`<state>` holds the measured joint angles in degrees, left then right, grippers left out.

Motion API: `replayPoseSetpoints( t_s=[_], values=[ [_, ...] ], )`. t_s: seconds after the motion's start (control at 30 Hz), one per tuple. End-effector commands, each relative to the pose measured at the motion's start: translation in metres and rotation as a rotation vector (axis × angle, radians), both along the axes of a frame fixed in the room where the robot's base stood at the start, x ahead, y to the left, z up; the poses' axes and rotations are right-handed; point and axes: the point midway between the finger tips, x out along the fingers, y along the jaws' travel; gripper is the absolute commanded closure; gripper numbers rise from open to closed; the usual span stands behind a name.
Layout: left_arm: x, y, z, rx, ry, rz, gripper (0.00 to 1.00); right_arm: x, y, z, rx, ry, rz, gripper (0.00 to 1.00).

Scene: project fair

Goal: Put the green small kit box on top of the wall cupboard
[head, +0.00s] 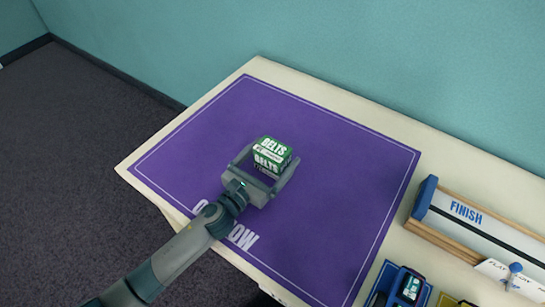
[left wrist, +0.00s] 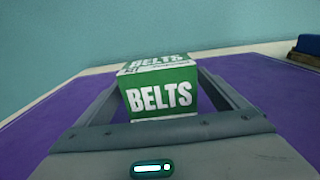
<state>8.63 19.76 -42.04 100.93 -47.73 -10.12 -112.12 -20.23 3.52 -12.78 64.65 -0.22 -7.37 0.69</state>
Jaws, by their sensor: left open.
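The green small kit box (head: 272,153) has white bands and the word BELTS on it. It sits on the purple mat (head: 330,165) on the table. My left gripper (head: 266,163) is open, with its two fingers on either side of the box. In the left wrist view the box (left wrist: 160,92) stands upright between the fingers, with a gap showing at its right. Whether a finger touches it at the left I cannot tell. The wall cupboard is not in view. My right gripper is not in view.
A track marked FINISH (head: 480,225) lies at the table's right. A blue tray (head: 378,291) with a small green-labelled item (head: 411,288) is at the front right. The teal wall (head: 330,50) runs behind the table. The mat around the box is clear.

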Motion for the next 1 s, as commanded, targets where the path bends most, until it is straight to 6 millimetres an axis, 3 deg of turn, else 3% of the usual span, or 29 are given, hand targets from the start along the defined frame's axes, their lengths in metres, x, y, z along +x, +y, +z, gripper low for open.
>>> replayPoseSetpoints(
  t_s=[0.2,0.4,0.47,0.77,1.0],
  values=[
    [0.0,0.0,0.0,0.0,0.0,0.0,0.08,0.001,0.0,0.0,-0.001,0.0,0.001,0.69],
    [0.0,0.0,0.0,0.0,0.0,0.0,0.55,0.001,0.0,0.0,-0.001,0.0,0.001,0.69],
    [0.0,0.0,0.0,-0.001,-0.001,0.0,0.59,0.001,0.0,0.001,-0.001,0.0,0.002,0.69],
    [0.0,0.0,0.003,0.0,-0.001,0.0,0.59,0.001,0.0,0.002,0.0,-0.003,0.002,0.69],
    [0.0,0.001,0.026,0.002,-0.005,-0.002,0.59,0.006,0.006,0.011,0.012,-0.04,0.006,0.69]
  ],
)
